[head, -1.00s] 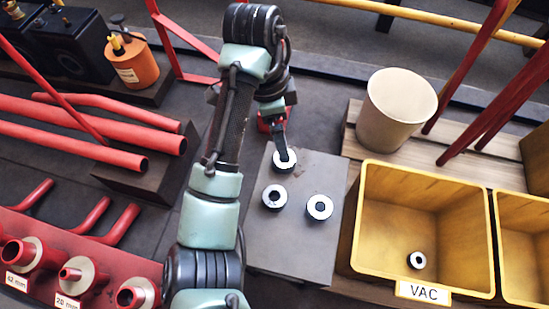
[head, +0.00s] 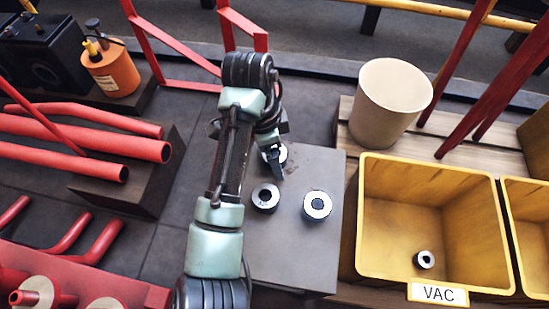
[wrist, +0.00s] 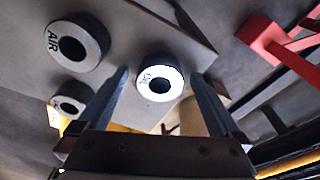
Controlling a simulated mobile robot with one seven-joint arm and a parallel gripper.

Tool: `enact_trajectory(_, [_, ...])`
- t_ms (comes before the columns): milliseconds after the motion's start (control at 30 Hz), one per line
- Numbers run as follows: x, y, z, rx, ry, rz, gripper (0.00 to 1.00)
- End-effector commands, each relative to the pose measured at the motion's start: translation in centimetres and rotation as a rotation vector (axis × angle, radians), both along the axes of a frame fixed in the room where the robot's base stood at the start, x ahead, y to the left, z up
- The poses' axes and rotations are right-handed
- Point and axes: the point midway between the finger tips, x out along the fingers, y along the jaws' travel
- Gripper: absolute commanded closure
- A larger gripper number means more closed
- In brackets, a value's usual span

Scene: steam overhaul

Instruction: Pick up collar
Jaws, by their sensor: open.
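Three dark collars with pale ring faces stand on a grey plate (head: 290,258). The far collar (head: 281,151) is partly hidden behind my gripper (head: 275,168). A left collar (head: 266,197) and a right collar (head: 317,206) stand nearer. In the wrist view, a collar whose lettering looks like OIL (wrist: 160,77) appears between the two fingers of my open gripper (wrist: 160,85), with visible space on both sides. A collar marked AIR (wrist: 78,42) and another collar (wrist: 70,103) are to the left, outside the fingers. A further collar (head: 424,259) lies in the yellow bin marked VAC (head: 372,215).
A beige bucket (head: 388,105) stands right of the plate on wooden boards. Red pipes (head: 90,135) lie at left on a dark block, with an orange canister (head: 110,75) behind. Red frame bars (head: 470,110) rise at the right.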

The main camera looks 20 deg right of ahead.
Motion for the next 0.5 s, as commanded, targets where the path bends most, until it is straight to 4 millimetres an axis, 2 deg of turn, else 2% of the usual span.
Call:
enact_trajectory(167, [0.01, 0.01, 0.07, 0.0, 0.0, 0.001, 0.0])
enact_trajectory(500, [0.0, -0.01, 0.09, 0.0, 0.0, 0.0, 0.6])
